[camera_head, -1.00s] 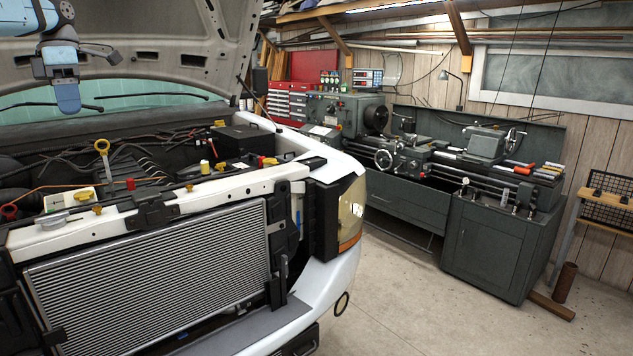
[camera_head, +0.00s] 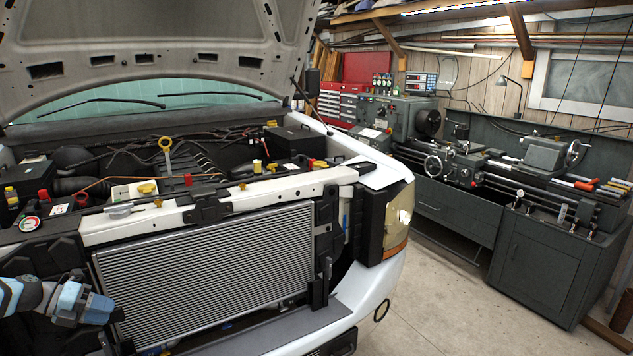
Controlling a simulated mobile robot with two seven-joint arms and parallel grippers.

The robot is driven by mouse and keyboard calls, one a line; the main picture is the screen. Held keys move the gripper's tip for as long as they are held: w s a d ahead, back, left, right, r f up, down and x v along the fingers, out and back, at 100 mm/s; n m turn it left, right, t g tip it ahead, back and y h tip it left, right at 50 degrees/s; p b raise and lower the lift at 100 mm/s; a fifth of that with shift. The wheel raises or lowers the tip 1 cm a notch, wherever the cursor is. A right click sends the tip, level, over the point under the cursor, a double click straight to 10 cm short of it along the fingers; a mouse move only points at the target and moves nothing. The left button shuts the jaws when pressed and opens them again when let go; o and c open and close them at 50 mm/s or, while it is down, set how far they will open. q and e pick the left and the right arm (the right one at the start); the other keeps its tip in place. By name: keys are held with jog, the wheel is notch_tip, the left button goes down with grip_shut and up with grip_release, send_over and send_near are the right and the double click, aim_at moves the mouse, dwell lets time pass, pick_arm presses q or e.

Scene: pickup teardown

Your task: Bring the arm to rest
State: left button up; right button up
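My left arm (camera_head: 30,295) comes in low at the left edge, with pale blue and dark grey links. Its end with the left gripper (camera_head: 90,305) is in front of the truck's grille, by the lower left side of the radiator (camera_head: 210,270). The fingers are too small and dark to tell whether they are open or shut. I see nothing clearly held there. My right gripper is not in view.
The white pickup (camera_head: 375,305) fills the left half, its hood (camera_head: 150,45) raised over the engine bay. A dark green lathe (camera_head: 540,260) and a red tool chest (camera_head: 335,105) stand behind. Concrete floor (camera_head: 460,310) is clear on the right.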

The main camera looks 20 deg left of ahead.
pick_arm(q)
jog(key=s+d+f+n+t+y+p, duration=0.1)
jog(key=s+d+f+n+t, duration=0.1)
jog(key=s+d+f+n, duration=0.4)
jog(key=s+d+f+n+t+y, duration=0.15)
jog(key=d+f+n, duration=0.25)
jog(key=d+f, duration=0.4)
jog(key=s+d+f+n+t+y+p, duration=0.1)
jog(key=s+d+f+n+t+y, duration=0.1)
jog(key=s+d+f+n, duration=0.45)
jog(key=d+r+n+g, duration=0.2)
jog(key=d+n, duration=0.8)
jog(key=d, duration=1.8)
jog(key=shift+s+d+n+y+p, duration=0.25)
jog(key=shift+s+n+y+p, duration=0.1)
jog(key=shift+s+y, duration=0.1)
